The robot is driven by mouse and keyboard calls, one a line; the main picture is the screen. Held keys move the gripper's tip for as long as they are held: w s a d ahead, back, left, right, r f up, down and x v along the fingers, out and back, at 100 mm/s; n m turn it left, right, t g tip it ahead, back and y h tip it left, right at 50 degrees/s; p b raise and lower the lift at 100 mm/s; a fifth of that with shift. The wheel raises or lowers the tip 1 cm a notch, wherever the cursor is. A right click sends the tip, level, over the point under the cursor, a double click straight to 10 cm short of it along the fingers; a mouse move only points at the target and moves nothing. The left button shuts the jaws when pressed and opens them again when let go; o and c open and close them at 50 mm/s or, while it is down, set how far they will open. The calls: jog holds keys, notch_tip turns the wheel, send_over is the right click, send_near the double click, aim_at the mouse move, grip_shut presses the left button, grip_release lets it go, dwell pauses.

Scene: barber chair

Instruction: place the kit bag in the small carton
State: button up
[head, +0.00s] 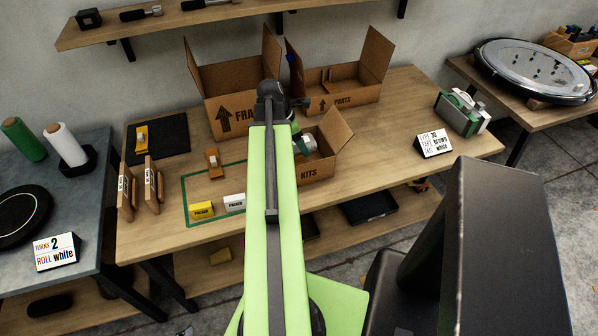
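The small carton (311,172), brown cardboard marked KITS, stands open on the wooden workbench, right of my arm's far end. One flap stands up at its right. My arm reaches forward over the bench and bends down at a dark joint. My gripper end (304,146) is low at the carton's left side, partly behind my arm. A pale grey rounded shape shows there at the carton's opening; I cannot tell if it is part of my gripper or the kit bag. The fingertips are hidden. No kit bag can be made out for sure.
Two larger open cartons, one marked FRA... (227,117) and one marked PARTS (345,94), stand behind. A tape dispenser (461,113) and a sign (434,144) are at right. A shelf (210,16) hangs above.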

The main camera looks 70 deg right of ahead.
notch_tip(320, 180, down, 9)
jog(key=b, duration=0.8)
jog(key=shift+f, duration=0.2)
jog(key=shift+r, duration=0.2)
jog(key=shift+f, duration=0.2)
jog(key=o, duration=1.6)
jog(key=shift+r+p, duration=0.4)
jog(key=shift+r, duration=0.1)
jog(key=p+v, duration=1)
jog(key=v, duration=0.1)
jog(key=shift+w+a+r+p, duration=0.15)
jog(key=shift+r+p, duration=0.1)
jog(key=shift+p, duration=0.1)
jog(key=shift+f, duration=0.1)
